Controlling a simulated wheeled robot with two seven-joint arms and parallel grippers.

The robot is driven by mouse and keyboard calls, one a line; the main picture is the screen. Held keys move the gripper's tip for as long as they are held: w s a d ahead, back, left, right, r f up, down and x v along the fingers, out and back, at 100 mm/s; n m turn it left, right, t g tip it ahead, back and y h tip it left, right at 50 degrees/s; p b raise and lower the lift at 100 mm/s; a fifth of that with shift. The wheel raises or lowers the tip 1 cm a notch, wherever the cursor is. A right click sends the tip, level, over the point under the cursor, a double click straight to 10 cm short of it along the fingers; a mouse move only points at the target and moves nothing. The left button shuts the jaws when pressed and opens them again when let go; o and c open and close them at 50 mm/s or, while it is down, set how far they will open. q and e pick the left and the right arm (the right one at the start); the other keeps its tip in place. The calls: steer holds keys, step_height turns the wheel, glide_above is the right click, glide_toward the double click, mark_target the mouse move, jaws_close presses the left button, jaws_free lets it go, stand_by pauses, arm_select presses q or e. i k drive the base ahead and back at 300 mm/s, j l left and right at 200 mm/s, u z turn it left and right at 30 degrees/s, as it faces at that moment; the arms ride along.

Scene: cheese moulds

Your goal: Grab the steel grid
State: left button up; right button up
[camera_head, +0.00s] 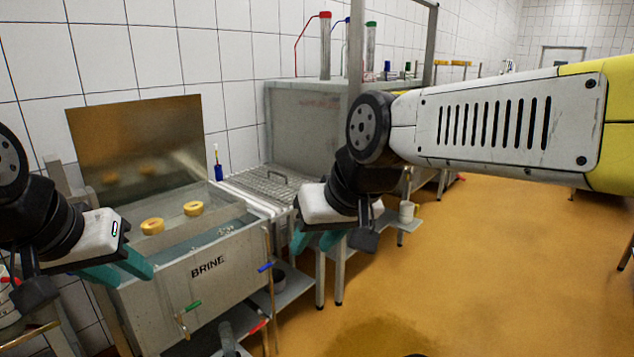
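The steel grid (256,188) is a flat rack of thin bars with a raised handle. It lies on the white-edged counter between the brine tank and the large steel vat. My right gripper (316,241) is to the right of the grid and nearer to me, with its teal fingers pointing down and apart. It holds nothing that I can see. My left gripper (122,268) is in front of the brine tank's left side, well away from the grid. Its teal fingers look apart and empty. The right end of the grid is close behind the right gripper's white body in this view.
The brine tank (208,290) has an open lid (138,135) and two yellow cheeses (193,208) floating in it. The steel vat (318,125) stands behind the grid, with tall cylinders on top. Open orange floor (470,270) lies to the right.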

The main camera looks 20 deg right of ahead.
mark_target(283, 202)
steer(key=z, duration=0.35)
steer(key=u, duration=0.45)
steer(key=i+l+u, duration=0.15)
steer(key=l+u, duration=0.15)
steer(key=u, duration=0.2)
steer(key=i+l+u, duration=0.1)
steer(key=l+u, duration=0.2)
steer(key=u, duration=0.15)
steer(key=l+u, duration=0.3)
steer(key=u, duration=0.2)
steer(key=l+u, duration=0.1)
steer(key=l, duration=0.35)
steer(key=l+u, duration=0.1)
steer(key=l, duration=0.3)
steer(key=k+l+u, duration=0.1)
steer(key=l, duration=0.35)
steer(key=l+u, duration=0.1)
steer(key=l, duration=0.35)
steer(key=k+l+u, duration=0.1)
steer(key=l, duration=0.3)
steer(key=k+l+u, duration=0.1)
steer(key=l, duration=0.3)
steer(key=k+l+u, duration=0.15)
steer(key=l, duration=0.95)
steer(key=k+l, duration=0.15)
steer(key=l, duration=0.55)
steer(key=i+l, duration=0.2)
